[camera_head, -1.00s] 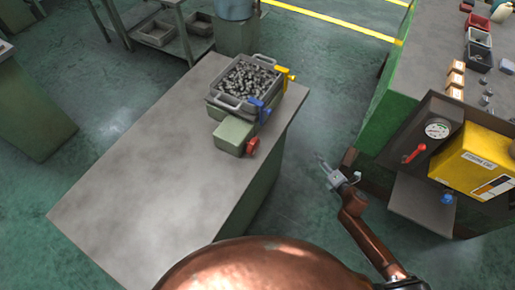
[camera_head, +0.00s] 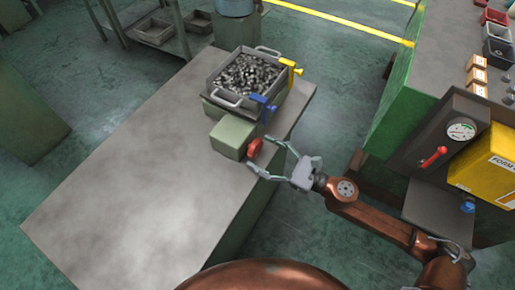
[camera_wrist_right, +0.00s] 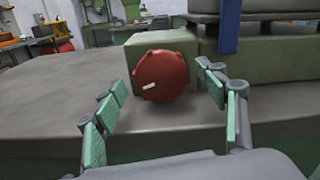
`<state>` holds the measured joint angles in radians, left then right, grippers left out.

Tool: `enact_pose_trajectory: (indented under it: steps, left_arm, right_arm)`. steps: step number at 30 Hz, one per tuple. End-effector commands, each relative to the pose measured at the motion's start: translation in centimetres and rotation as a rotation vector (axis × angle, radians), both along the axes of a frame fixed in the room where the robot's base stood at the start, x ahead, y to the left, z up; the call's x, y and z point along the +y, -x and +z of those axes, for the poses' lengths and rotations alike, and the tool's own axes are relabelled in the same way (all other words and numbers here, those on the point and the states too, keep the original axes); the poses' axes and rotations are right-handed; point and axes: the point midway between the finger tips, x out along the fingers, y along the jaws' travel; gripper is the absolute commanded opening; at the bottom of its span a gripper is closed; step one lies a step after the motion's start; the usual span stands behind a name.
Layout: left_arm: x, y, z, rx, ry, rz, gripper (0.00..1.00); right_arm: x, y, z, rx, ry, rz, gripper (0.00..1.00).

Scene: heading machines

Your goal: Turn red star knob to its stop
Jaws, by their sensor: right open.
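The red star knob (camera_head: 255,148) sits on the side of a green box (camera_head: 231,136) on the grey table. In the right wrist view the knob (camera_wrist_right: 161,75) faces me with a pale mark pointing left, slightly down. My right gripper (camera_head: 267,157) is open, its fingers reaching toward the knob. In the wrist view the fingers (camera_wrist_right: 162,100) stand to the left and right of the knob with gaps on both sides, and I see no contact. My left gripper is not in view.
A tray of metal parts (camera_head: 249,76) stands behind the box, with a blue clamp (camera_head: 262,107) and a yellow clamp (camera_head: 291,70) at its side. A machine with a yellow box (camera_head: 487,165) and red lever (camera_head: 434,157) stands right. The table's near left part (camera_head: 130,190) is clear.

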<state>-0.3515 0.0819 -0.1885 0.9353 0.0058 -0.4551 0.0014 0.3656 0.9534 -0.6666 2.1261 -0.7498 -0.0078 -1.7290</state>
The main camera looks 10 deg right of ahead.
Motion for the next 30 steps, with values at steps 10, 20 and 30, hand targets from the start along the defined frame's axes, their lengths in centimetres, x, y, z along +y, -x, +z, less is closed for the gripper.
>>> enact_pose_trajectory:
  steps: [10, 20, 30]
  left_arm:
    - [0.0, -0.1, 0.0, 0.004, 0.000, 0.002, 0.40]
    - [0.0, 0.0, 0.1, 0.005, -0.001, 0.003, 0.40]
    - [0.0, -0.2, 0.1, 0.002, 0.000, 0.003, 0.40]
  right_arm:
    - [1.9, -1.5, 0.0, 0.001, -0.001, -0.001, 0.66]
    - [1.9, -1.5, -0.1, 0.002, -0.002, -0.001, 0.59]
    - [1.9, -1.5, -0.1, 0.002, -0.002, -0.001, 0.36]
